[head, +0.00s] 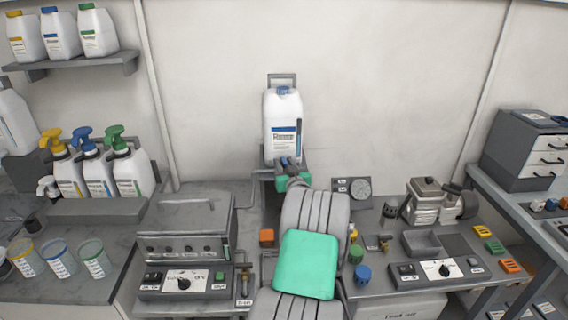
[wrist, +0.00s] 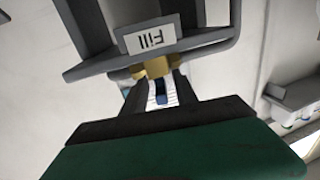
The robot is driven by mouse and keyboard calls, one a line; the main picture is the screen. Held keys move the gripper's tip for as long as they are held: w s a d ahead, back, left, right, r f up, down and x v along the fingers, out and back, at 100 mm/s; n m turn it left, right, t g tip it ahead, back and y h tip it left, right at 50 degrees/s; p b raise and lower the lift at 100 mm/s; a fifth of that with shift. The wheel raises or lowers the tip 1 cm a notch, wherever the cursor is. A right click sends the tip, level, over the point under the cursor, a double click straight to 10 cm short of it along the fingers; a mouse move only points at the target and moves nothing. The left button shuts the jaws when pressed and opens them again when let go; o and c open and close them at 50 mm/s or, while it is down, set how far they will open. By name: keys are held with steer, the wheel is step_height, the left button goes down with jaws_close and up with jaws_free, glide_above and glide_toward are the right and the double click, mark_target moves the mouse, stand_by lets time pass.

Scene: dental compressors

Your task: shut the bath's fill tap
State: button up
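In the wrist view a brass tap (wrist: 157,68) with a blue lever (wrist: 161,92) sits below a label reading "Fill" (wrist: 152,38). The lever points toward my gripper (wrist: 160,94). My gripper's dark fingers stand on either side of the lever, with a visible gap between them; contact is not clear. In the head view my gripper (head: 290,162) is just below a white jug (head: 283,122) on a wall bracket, and hides most of the tap. A grey lidded box (head: 185,225), apparently the bath, stands on the bench at left.
A second small brass tap (head: 243,281) is beside the grey control panel (head: 185,283). Spray bottles (head: 98,172) and cups (head: 60,258) stand at left.

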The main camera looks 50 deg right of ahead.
steer(key=shift+c, duration=0.2)
jaws_close()
steer(key=shift+w+a, duration=0.1)
steer(key=shift+a+m+g+h, duration=0.1)
steer(key=shift+m+g+h, duration=0.5)
steer(key=shift+h, duration=0.1)
steer(key=shift+m+g+h, duration=0.7)
steer(key=shift+g+h, duration=0.1)
steer(key=shift+o, duration=0.2)
jaws_free()
